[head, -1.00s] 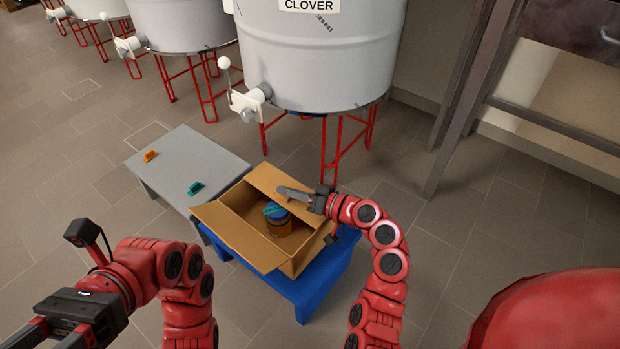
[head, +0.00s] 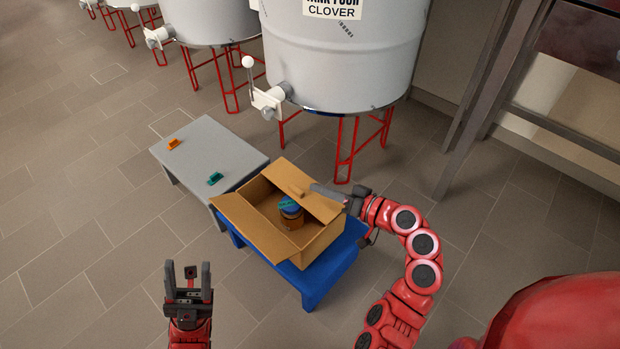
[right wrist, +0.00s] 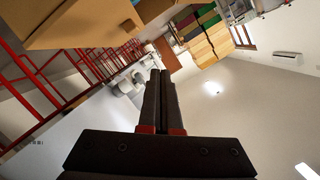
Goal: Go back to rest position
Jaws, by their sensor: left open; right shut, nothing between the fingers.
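My left gripper (head: 187,277) is at the lower left in the head view, fingers pointing up the picture, open and empty, over bare floor. My right gripper (head: 316,189) is at the right flap of the open cardboard box (head: 258,228), its fingers shut with nothing between them. In the right wrist view its two fingers (right wrist: 158,80) lie side by side, and part of a cardboard surface (right wrist: 75,22) shows at the upper left. I cannot tell whether the fingers touch the flap. A jar with a blue-green lid (head: 290,210) stands inside the box.
The box sits on a blue stand (head: 318,282). A grey low table (head: 207,150) beside it holds an orange clip (head: 173,143) and a teal clip (head: 215,179). A grey tank (head: 340,60) on red legs stands behind. Metal uprights (head: 490,90) stand at the right. Floor at left is clear.

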